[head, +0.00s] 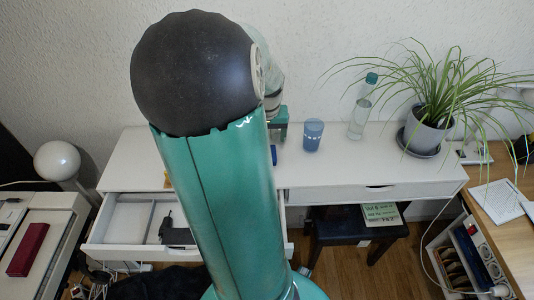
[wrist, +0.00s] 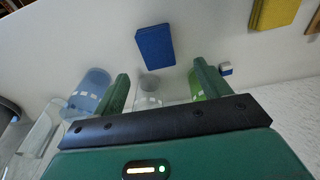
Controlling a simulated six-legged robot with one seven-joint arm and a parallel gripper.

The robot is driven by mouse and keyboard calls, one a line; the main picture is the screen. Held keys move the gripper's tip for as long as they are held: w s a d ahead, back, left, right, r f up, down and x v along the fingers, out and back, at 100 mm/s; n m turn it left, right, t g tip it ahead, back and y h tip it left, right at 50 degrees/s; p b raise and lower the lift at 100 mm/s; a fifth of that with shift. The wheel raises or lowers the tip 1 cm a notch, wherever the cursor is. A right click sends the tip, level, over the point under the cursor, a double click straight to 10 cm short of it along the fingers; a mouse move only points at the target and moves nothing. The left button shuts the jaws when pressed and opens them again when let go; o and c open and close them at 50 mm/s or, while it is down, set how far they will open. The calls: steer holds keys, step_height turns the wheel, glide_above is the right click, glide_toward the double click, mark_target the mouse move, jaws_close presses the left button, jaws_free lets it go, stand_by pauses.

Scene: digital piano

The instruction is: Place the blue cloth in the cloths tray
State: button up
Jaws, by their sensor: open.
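The blue cloth (wrist: 155,45), a flat blue rectangle, lies on the white desk top in the wrist view, beyond my fingertips. In the head view only a small blue edge (head: 274,156) shows beside my arm, which hides the rest. My gripper (wrist: 162,84) is open, its two green fingers apart, with no cloth between them. It is above the desk and apart from the cloth. A yellow cloth (wrist: 272,13) lies at the upper right of the wrist view. I cannot make out a cloths tray in either view.
A blue cup (head: 312,135), a clear bottle (head: 360,119) and a potted plant (head: 428,130) stand on the white desk (head: 355,170). A clear glass (wrist: 149,86) shows between my fingers in the wrist view. An open drawer (head: 123,228) with compartments juts out at the left.

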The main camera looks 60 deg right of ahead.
steer(key=shift+w+f, duration=0.1)
steer(key=shift+f, duration=0.65)
steer(key=shift+d+f, duration=0.15)
steer(key=shift+f, duration=0.35)
steer(key=f, duration=0.5)
steer(key=shift+d, duration=0.4)
steer(key=shift+c, duration=0.3)
steer(key=c, duration=1.1)
steer(key=shift+o, duration=0.2)
steer(key=shift+r, duration=0.1)
